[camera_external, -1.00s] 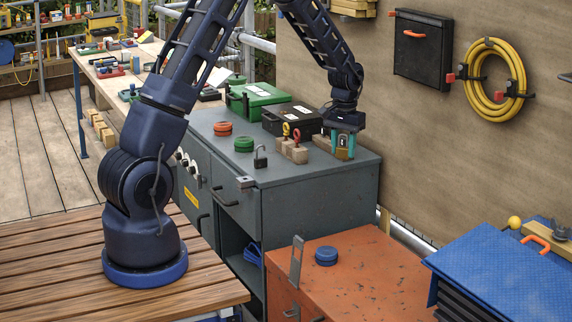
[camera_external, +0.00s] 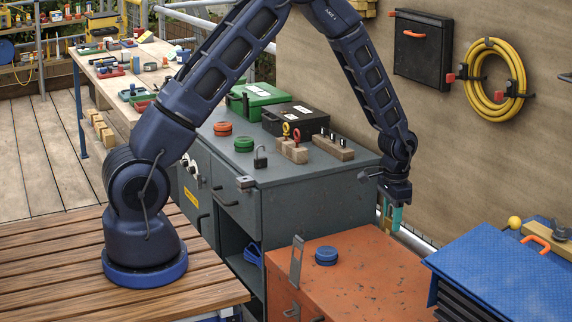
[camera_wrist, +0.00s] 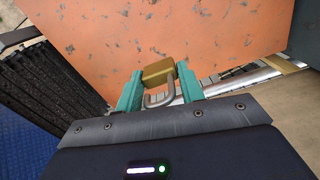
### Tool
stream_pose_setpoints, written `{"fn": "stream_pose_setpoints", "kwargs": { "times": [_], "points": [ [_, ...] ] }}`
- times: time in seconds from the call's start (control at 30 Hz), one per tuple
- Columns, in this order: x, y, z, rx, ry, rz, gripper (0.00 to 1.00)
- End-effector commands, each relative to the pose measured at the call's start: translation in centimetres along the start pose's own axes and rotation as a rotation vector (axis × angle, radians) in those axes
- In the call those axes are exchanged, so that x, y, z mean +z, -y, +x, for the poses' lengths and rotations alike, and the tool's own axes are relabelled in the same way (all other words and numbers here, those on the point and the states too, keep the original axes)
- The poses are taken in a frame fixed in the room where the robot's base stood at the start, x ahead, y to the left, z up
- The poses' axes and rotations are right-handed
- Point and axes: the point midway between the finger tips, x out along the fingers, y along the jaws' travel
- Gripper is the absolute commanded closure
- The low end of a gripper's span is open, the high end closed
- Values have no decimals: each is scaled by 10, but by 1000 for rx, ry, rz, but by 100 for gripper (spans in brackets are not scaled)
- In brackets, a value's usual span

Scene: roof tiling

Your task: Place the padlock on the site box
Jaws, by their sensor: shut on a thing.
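My gripper (camera_wrist: 160,92) is shut on a brass padlock (camera_wrist: 157,72) with a silver shackle, held between its teal fingers. In the external view my gripper (camera_external: 391,217) hangs above the back right part of the orange, paint-chipped site box (camera_external: 365,275); there the padlock is mostly hidden by the fingers. In the wrist view the orange box surface (camera_wrist: 170,30) lies beyond the padlock, which looks apart from it. A blue round tin (camera_external: 326,256) stands on the box, and a grey metal plate (camera_external: 297,262) rises at its left edge.
A blue lidded box (camera_external: 510,265) stands at the right. The orange top's front is clear.

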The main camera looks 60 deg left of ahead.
Motion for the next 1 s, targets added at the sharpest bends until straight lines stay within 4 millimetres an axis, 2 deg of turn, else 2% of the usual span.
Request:
{"fn": "stream_pose_setpoints", "kwargs": {
  "times": [0.1, 0.5, 0.63, 0.87, 1.0],
  "points": [
    [1, 0, 28, 0, 4, -1, 89],
    [1, 0, 109, 0, 2, -3, 89],
    [0, 0, 124, 0, 0, -3, 89],
    [0, 0, 135, 0, 1, -2, 89],
    [0, 0, 151, 0, 1, -2, 89]
  ]
}}
